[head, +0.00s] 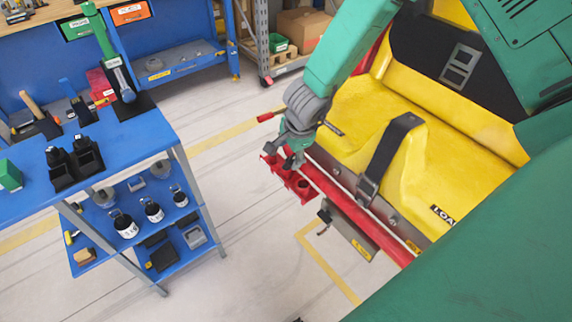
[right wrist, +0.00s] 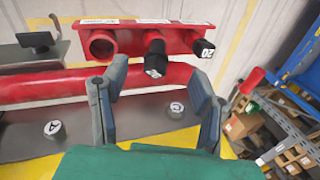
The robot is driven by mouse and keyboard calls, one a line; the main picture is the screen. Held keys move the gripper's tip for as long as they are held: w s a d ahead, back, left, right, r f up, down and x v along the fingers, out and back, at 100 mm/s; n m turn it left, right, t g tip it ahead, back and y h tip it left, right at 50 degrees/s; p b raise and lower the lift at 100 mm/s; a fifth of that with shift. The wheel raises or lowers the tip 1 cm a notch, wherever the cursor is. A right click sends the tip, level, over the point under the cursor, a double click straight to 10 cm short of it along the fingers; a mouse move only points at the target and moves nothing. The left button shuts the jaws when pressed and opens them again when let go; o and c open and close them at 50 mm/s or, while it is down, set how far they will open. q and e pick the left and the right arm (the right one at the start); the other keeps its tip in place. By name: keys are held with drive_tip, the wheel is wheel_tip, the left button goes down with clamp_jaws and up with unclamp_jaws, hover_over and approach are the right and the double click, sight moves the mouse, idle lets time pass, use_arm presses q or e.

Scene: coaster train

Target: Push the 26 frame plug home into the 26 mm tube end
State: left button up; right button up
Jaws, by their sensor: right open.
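A red holder (right wrist: 130,30) with three tube ends shows in the right wrist view. Its left tube end (right wrist: 103,45) is open and empty. A black plug (right wrist: 155,58) sits at the middle tube end; its white mark is too small to read surely. Another black plug (right wrist: 203,48), at the right tube end, has a mark that looks like 20. My right gripper (right wrist: 158,82) is open, its fingers spread either side of the middle plug, with nothing between the pads. In the head view my right gripper (head: 292,150) is just above the red holder (head: 303,188). My left gripper is not in view.
A red bar (head: 345,210) runs along the yellow coaster car (head: 435,125) beside the holder. A blue bench (head: 150,135) with black stands and bottles is at left. Round knobs (right wrist: 54,128) sit on the grey plate. The floor between is clear.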

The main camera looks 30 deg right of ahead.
sight(294, 158)
drive_tip(key=f, duration=0.1)
drive_tip(key=d+f, duration=0.2)
drive_tip(key=shift+w+d+f, duration=0.1)
drive_tip(key=shift+w+f, duration=0.25)
drive_tip(key=shift+f, duration=0.05)
drive_tip(key=shift+x, duration=1.2)
drive_tip(key=shift+w+a+f, duration=0.15)
drive_tip(key=shift+a+f, duration=0.05)
drive_tip(key=shift+a, duration=0.3)
drive_tip(key=shift+a+r, duration=0.15)
drive_tip(key=shift+c, duration=0.5)
drive_tip(key=c, duration=1)
drive_tip(key=shift+d, duration=0.5)
clamp_jaws()
wheel_tip(294, 158, up, 9)
drive_tip(key=shift+f+p, duration=0.1)
drive_tip(key=shift+p, duration=0.75)
drive_tip(key=shift+a+r, duration=0.1)
drive_tip(key=shift+r, duration=0.4)
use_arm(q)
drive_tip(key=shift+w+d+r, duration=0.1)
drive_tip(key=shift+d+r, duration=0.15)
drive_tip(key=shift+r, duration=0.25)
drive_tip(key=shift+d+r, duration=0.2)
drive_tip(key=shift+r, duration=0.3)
use_arm(e)
drive_tip(key=shift+a, duration=0.1)
